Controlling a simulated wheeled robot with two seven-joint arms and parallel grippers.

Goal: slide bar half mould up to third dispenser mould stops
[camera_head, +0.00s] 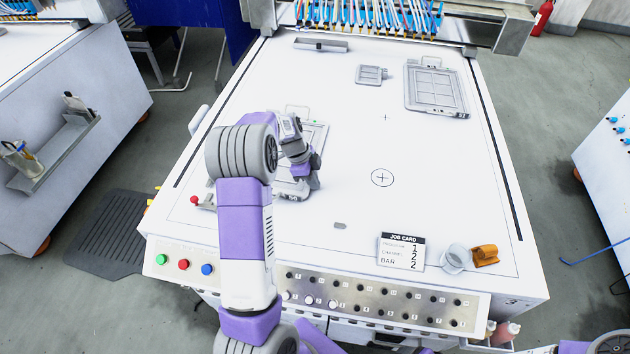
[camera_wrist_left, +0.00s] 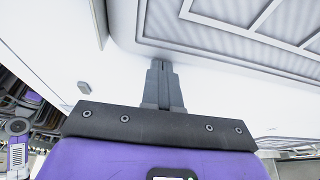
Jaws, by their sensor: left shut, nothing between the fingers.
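A grey framed mould plate (camera_head: 313,136) with a wire handle at its far end lies on the left half of the white table, partly hidden behind my left arm. In the left wrist view a ribbed panel mould (camera_wrist_left: 235,50) with raised bars fills the upper right. My left gripper (camera_head: 310,184) is at the plate's near right side, pointing down. In the left wrist view its fingers (camera_wrist_left: 160,66) are shut and empty, with the tips close to the mould's edge; I cannot tell whether they touch. My right gripper is not in view.
A small grey mould (camera_head: 371,74) and a larger framed mould (camera_head: 436,88) lie at the back right. A dispenser gantry (camera_head: 370,15) with tubes spans the far end. A job card (camera_head: 401,251), a clear cup and an orange piece (camera_head: 485,256) sit near the front. The table's centre right is clear.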

